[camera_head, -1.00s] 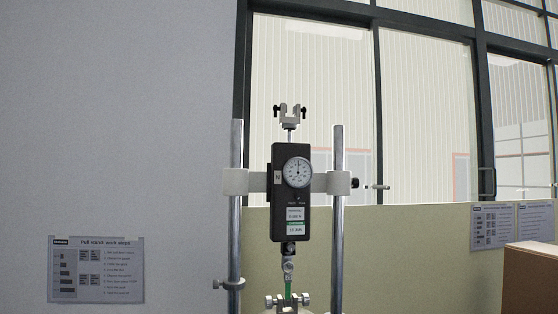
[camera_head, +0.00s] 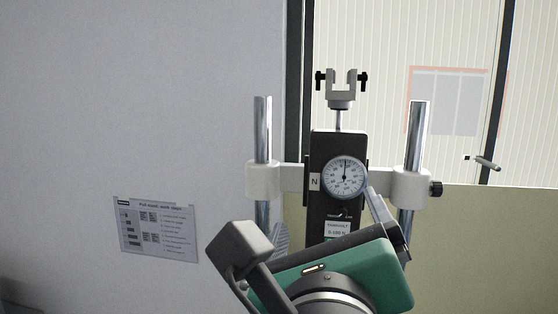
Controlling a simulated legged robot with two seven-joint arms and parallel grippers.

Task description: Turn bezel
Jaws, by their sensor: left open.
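The black force gauge (camera_head: 323,212) is mounted upright between two metal posts. Its round white dial (camera_head: 344,178) faces me, ringed by a thin bezel (camera_head: 325,188). My left gripper (camera_head: 328,220), with a green body, is in front of the gauge's lower part, just below the dial. Its fingers are apart: one is left of the gauge, the other reaches up near the dial's lower right edge. I cannot tell whether that finger touches the bezel. The gripper hides the lower gauge and stand. My right gripper is out of view.
The left post (camera_head: 263,130) and right post (camera_head: 418,135) flank the gauge, joined by a white crossbar with collars. A forked clamp (camera_head: 341,90) stands on top. A knob (camera_head: 436,188) sticks out at right. A work-steps sheet (camera_head: 158,230) hangs on the grey wall.

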